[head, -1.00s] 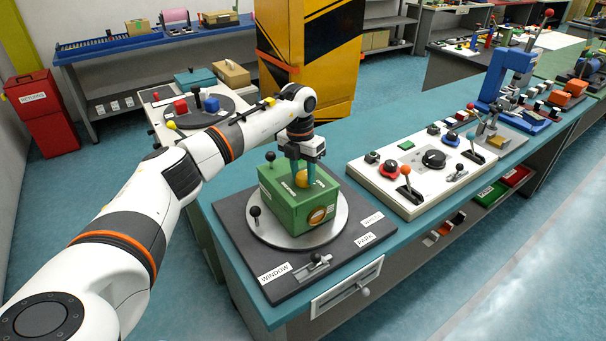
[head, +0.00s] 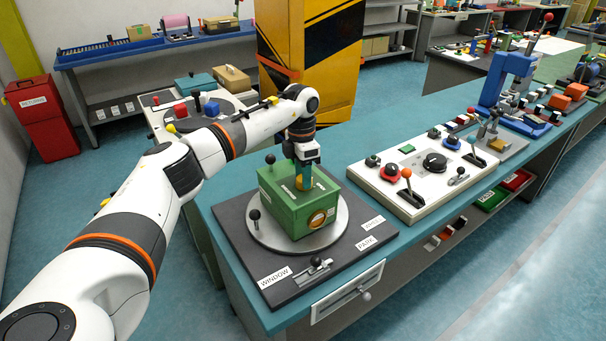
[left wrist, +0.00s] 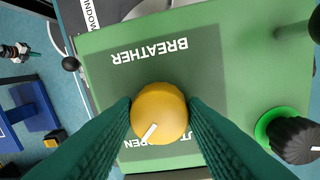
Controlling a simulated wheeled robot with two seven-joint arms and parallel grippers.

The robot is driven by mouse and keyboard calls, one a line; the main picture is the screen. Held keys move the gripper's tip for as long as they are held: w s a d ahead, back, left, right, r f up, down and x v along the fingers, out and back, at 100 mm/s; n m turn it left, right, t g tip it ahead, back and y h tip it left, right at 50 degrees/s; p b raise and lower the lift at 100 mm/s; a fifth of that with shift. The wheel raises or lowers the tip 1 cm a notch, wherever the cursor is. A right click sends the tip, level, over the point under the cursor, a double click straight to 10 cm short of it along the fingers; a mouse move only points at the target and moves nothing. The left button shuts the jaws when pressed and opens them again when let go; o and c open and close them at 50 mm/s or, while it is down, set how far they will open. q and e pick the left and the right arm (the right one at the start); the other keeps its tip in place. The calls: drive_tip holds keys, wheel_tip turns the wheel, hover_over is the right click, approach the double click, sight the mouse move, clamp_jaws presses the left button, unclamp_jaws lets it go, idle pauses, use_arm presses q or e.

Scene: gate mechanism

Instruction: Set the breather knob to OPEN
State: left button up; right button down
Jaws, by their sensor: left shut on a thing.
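The green box (head: 287,210) stands on a round grey turntable plate on the bench. On its top is the round yellow breather knob (left wrist: 159,112), under an upside-down BREATHER label (left wrist: 149,51). The knob's white pointer mark (left wrist: 150,132) points to the lower left in the left wrist view, toward the OPEN label (left wrist: 142,143). Another label, ending in UT, is partly hidden by a finger. My left gripper (head: 303,184) reaches down from above, with its teal fingers shut on opposite sides of the knob. My right gripper is not in view.
A black knob with a green ring (left wrist: 292,138) sits on the same box top. A small black-topped lever (head: 254,216) stands on the turntable's left edge. A white control panel (head: 420,175) with levers and knobs lies to the right.

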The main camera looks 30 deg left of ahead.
sight(301, 176)
use_arm(q)
drive_tip(key=shift+r, duration=0.15)
drive_tip(key=o, duration=1)
drive_tip(key=shift+c, duration=0.2)
drive_tip(key=shift+w+r, duration=0.1)
drive_tip(key=shift+r, duration=0.25)
wheel_tip(301, 176, up, 11)
drive_tip(key=b, duration=0.2)
drive_tip(key=shift+w+a+b, duration=0.15)
drive_tip(key=shift+a+b, duration=0.2)
